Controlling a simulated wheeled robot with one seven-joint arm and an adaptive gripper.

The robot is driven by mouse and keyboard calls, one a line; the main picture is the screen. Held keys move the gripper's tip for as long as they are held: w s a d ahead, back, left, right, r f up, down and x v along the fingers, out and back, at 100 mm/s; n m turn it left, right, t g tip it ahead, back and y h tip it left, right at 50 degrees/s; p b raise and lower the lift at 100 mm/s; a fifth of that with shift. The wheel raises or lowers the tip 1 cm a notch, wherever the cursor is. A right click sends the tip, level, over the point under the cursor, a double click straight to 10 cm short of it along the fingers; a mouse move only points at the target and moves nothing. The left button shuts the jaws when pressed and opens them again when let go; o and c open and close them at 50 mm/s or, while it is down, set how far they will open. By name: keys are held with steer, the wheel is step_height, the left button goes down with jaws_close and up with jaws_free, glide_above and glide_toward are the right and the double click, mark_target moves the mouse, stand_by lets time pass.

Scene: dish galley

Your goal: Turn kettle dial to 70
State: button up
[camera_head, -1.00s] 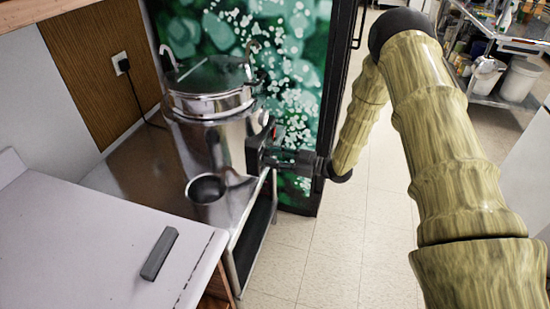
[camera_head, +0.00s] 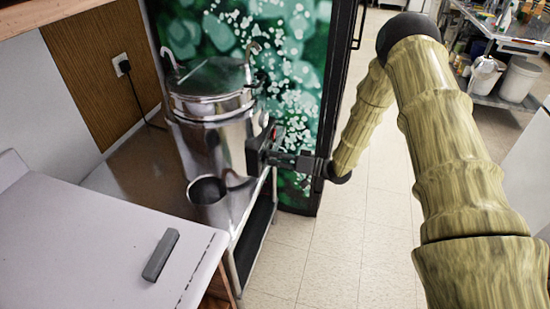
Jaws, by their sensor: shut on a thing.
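The kettle (camera_head: 212,140) is a tall shiny metal pot with a lid and two hooked handles, standing on a metal stand. A dark control box (camera_head: 258,150) with a small red spot is on its right side. My gripper (camera_head: 290,160) reaches in from the right at this box. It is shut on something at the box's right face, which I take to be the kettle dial. The dial and its markings are hidden or too small to read, so its setting does not show.
A green patterned panel (camera_head: 300,60) stands behind the kettle. The tiled floor (camera_head: 340,245) to the right is clear.

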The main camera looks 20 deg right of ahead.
steer(key=shift+s+f+m+p, duration=0.1)
steer(key=shift+m+p, duration=0.25)
steer(key=shift+m, duration=2.1)
steer(key=shift+f+m+p, duration=0.1)
steer(key=shift+m+p, duration=0.25)
steer(key=shift+m, duration=2.1)
steer(key=o, duration=1.1)
steer(key=shift+r, duration=0.1)
steer(key=shift+c, duration=0.2)
steer(key=v, duration=1.2)
